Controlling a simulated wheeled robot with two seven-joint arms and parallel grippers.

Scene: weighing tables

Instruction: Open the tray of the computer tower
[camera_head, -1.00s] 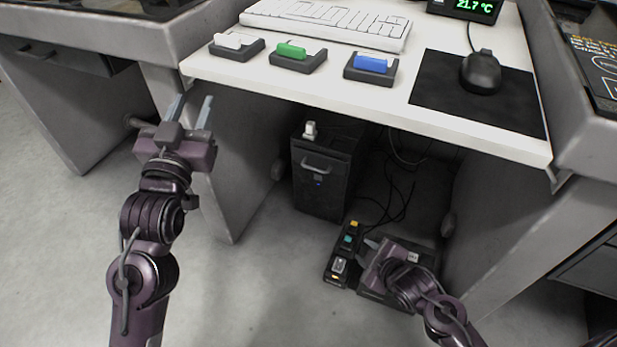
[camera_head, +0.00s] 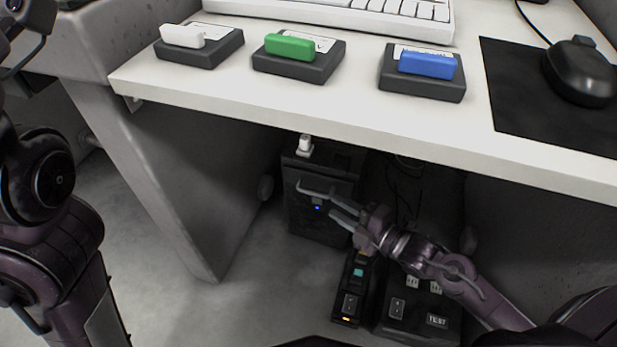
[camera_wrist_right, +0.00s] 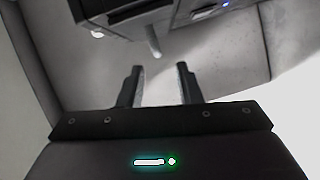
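The dark computer tower (camera_head: 308,222) stands on the floor under the white table in the head view. A grey bar handle (camera_head: 312,190) is on its front, with a small blue light below. The tray looks shut. My right gripper (camera_head: 337,208) is close in front of the tower, its fingers just right of and below the handle. In the right wrist view it (camera_wrist_right: 158,83) is open, with nothing between its fingers. There the handle (camera_wrist_right: 153,42) projects from the tower (camera_wrist_right: 122,17) just beyond the fingertips. My left arm shows at the left edge; its gripper is out of frame.
The white table edge (camera_head: 370,135) overhangs the tower. A power strip (camera_head: 350,300) with lit switches and a dark box (camera_head: 410,315) lie on the floor under my right arm. A grey table leg panel (camera_head: 190,190) stands to the left.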

